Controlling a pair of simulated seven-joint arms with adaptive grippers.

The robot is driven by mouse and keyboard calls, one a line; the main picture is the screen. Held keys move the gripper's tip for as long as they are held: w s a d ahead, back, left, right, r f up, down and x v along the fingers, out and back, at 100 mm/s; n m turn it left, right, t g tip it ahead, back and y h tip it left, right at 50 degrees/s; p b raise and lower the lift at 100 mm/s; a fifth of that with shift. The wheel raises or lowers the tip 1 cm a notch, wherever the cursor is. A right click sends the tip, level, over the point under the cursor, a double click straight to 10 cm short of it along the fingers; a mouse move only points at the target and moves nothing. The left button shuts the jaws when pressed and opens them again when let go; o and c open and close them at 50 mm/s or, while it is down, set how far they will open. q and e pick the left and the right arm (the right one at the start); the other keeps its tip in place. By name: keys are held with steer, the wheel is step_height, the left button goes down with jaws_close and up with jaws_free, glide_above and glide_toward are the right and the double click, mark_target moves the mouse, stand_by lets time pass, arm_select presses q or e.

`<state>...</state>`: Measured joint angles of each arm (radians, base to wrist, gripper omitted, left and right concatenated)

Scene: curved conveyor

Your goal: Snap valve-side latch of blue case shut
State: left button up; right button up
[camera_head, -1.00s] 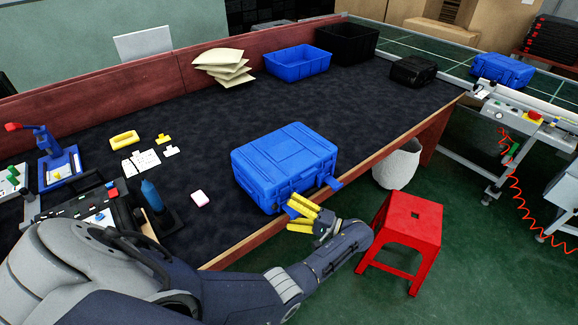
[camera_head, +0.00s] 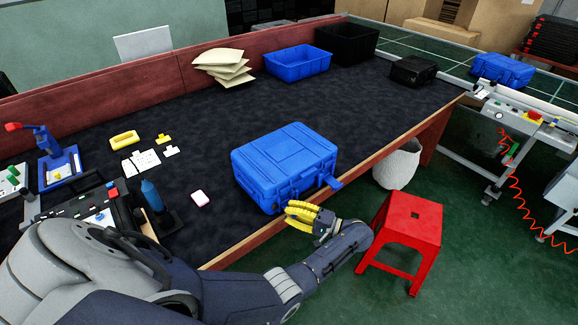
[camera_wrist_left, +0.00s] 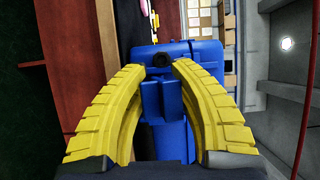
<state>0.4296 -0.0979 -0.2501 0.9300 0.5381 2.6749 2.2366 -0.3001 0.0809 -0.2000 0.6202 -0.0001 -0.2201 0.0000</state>
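The closed-lidded blue case (camera_head: 284,163) lies on the dark table near its front edge. One blue latch flap (camera_head: 333,183) sticks out at its right front corner. My left gripper (camera_head: 288,212), with yellow fingers, is just in front of the case's front side. In the left wrist view the bowed fingers (camera_wrist_left: 160,67) stand partly apart, with a gap between their tips. A dark round valve (camera_wrist_left: 160,60) and a blue latch-like part (camera_wrist_left: 162,98) of the case show between them. I cannot tell whether a finger touches the case. My right gripper is not in view.
A red stool (camera_head: 403,225) and a white basket (camera_head: 398,165) stand below the table's front edge. A blue bin (camera_head: 297,62), a black bin (camera_head: 346,45) and a black case (camera_head: 413,71) are at the back.

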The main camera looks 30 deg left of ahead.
arm_select(q)
steer(key=shift+r, duration=0.1)
jaws_close()
steer(key=shift+w, duration=0.1)
steer(key=shift+w, duration=0.15)
steer(key=shift+w+d, duration=0.3)
steer(key=shift+w, duration=0.15)
steer(key=shift+w+d, duration=0.1)
steer(key=shift+w, duration=0.5)
steer(key=shift+s, duration=0.2)
stand_by(0.3)
